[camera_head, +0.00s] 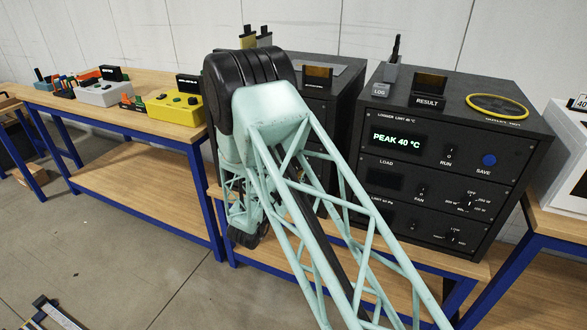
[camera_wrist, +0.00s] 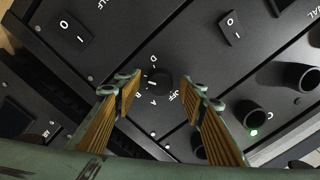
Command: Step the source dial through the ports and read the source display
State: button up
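In the wrist view, a small round black dial (camera_wrist: 158,82) sits on a dark panel, with OFF and letters such as A and D printed around it. Its white pointer mark is too small to read surely. My gripper (camera_wrist: 160,92) is open, its two wood-toned fingers on either side of the dial in the picture; I cannot tell whether they touch it. No source display can be made out in the wrist view. In the head view my arm covers much of the dark cabinet (camera_head: 327,110) behind it, and the gripper cannot be made out there.
In the head view, a logger cabinet (camera_head: 443,160) reading PEAK 40 °C stands right. A yellow box (camera_head: 174,108) sits on the left bench.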

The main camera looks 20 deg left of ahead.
jog(key=s, duration=1.2)
jog(key=shift+a, duration=0.35)
jog(key=shift+w+r, duration=0.1)
jog(key=shift+w, duration=0.05)
jog(key=w+d+r+g+p, duration=0.2)
jog(key=w+d+r, duration=0.3)
jog(key=d+r, duration=0.35)
jog(key=w+d+r+g+p, duration=0.2)
jog(key=w+d+r, duration=0.2)
jog(key=d+r, duration=0.45)
jog(key=s+d+r+n+g+y+p, duration=0.1)
jog(key=s+d+r, duration=0.2)
jog(key=d+r, duration=0.8)
jog(key=s+d+r+g+y, duration=0.1)
jog(key=s+d+r, duration=0.2)
jog(key=d+r, duration=0.75)
jog(key=s+d+f+n+g+b, duration=0.1)
jog(key=s+d, duration=0.4)
jog(key=s, duration=1.1)
jog(key=s+d+f+n+g+b, duration=0.2)
jog(key=s+d+f+n+g, duration=0.1)
jog(key=s, duration=1.3)
jog(key=s+d+f+n+g+b, duration=0.2)
jog(key=s+d+n+g, duration=0.2)
jog(key=s, duration=1.3)
jog(key=d+n, duration=0.1)
jog(key=d, duration=0.1)
jog(key=shift+d+f+n+h, duration=0.3)
jog(key=shift+n+h, duration=0.1)
